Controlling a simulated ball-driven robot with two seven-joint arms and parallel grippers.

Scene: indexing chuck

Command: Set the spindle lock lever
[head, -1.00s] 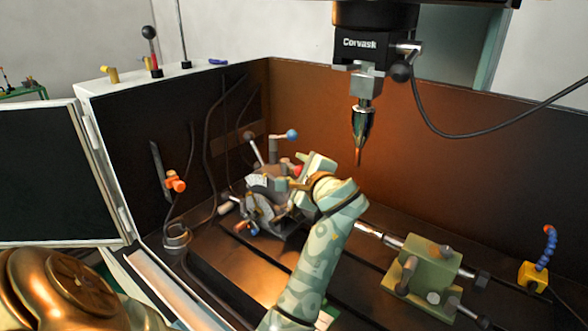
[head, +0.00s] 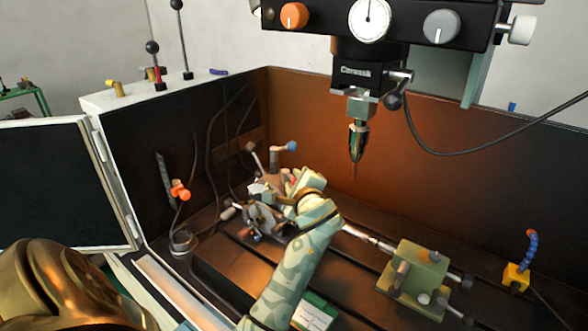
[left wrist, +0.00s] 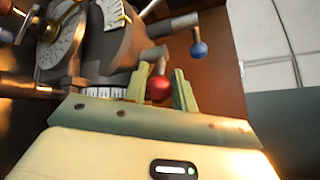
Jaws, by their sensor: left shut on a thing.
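The indexing chuck (head: 262,216) sits on the machine table, left of the drill spindle (head: 358,140). It also fills the upper left of the left wrist view (left wrist: 100,50), with white graduated scales. A lever with a red ball knob (left wrist: 158,88) stands out from the chuck, between the two green fingers of my left gripper (left wrist: 162,88). The gripper is shut on this red-knobbed lever. In the head view my left gripper (head: 283,192) is at the chuck's right side and hides part of it. A second lever has a blue ball (left wrist: 198,49). My right gripper is not in view.
A green tailstock block (head: 418,275) stands on the table to the right. An orange valve handle (head: 180,194) and hoses are on the left wall. A blue jointed coolant nozzle (head: 531,248) stands at the far right. The table's middle slots are mostly clear.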

